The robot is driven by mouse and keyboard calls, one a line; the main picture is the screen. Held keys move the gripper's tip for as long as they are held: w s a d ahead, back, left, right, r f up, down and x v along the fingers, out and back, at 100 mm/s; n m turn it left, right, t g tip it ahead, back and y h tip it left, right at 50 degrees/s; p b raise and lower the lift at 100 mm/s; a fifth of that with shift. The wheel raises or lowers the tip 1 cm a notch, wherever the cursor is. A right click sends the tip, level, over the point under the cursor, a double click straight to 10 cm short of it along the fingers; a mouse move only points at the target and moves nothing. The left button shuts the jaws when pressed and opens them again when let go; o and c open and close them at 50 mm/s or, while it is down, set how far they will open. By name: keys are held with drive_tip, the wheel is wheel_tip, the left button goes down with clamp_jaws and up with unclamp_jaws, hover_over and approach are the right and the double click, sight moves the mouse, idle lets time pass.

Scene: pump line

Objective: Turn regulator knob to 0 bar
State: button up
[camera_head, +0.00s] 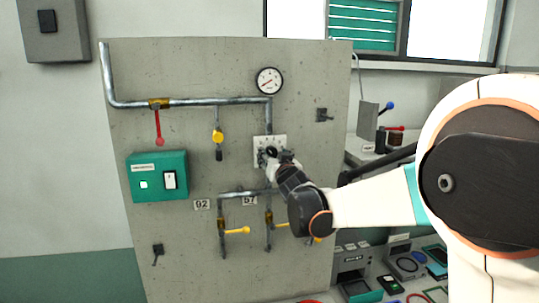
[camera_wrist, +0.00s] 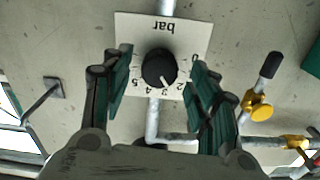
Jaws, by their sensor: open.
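The black regulator knob (camera_wrist: 159,68) sits on a white plate (camera_wrist: 188,32) marked "bar", upside down in the wrist view. Its white pointer line points down in that view, near the 3; the 0 is on the right side of the dial. My gripper (camera_wrist: 161,72) is open, with one green-padded finger on each side of the knob and visible gaps between. In the head view my gripper (camera_head: 280,160) is in front of the plate (camera_head: 262,142) and partly hides it and the knob.
A round gauge (camera_head: 269,80) is above the plate on the concrete panel (camera_head: 170,235). Pipes (camera_head: 200,101) carry a red-handled valve (camera_head: 158,128) and a yellow valve (camera_head: 217,137). A green switch box (camera_head: 145,164) is at left. Yellow-handled valves (camera_head: 237,231) are below.

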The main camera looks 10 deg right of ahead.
drive_tip(key=shift+w, duration=0.65)
drive_tip(key=shift+c, duration=0.5)
drive_tip(key=c, duration=1)
drive_tip(key=shift+o, duration=0.2)
